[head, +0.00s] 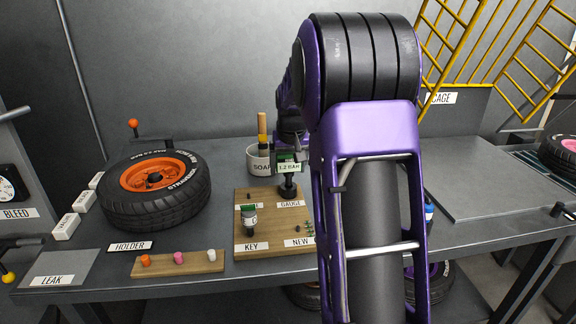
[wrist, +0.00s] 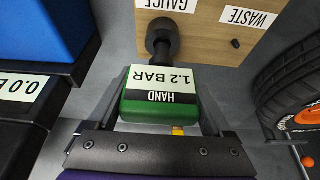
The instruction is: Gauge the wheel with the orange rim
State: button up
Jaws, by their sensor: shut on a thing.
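The wheel with the orange rim (head: 155,185) lies flat on the left of the bench. Part of its tyre (wrist: 295,95) shows at the right edge of the wrist view. The green gauge (head: 289,166) reads 1.2 BAR and is marked HAND. My gripper (wrist: 165,105) is shut on this gauge's green body (wrist: 150,112), one finger on each side. The gauge's black end (wrist: 162,40) is at the board's GAUGE label; I cannot tell whether it touches the board. In the head view my arm partly hides the gripper.
The wooden board (head: 270,208) has KEY and NEW spots. A SOAP pot (head: 258,160) stands behind it. A holder strip (head: 195,264) with orange, pink and white caps lies in front. A yellow cage (head: 480,50) is at the back right. A pink-rimmed wheel (head: 560,153) is far right.

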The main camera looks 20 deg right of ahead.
aim_at(289, 171)
jog(key=shift+f+b, duration=1.1)
jog(key=shift+f, duration=0.6)
jog(key=o, duration=1.2)
jog(key=shift+c, duration=0.2)
jog(key=p+v, duration=0.2)
jog(key=v, duration=1.5)
jog(key=shift+s+r, duration=0.15)
jog(key=shift+s, duration=0.05)
jog(key=shift+p, duration=0.3)
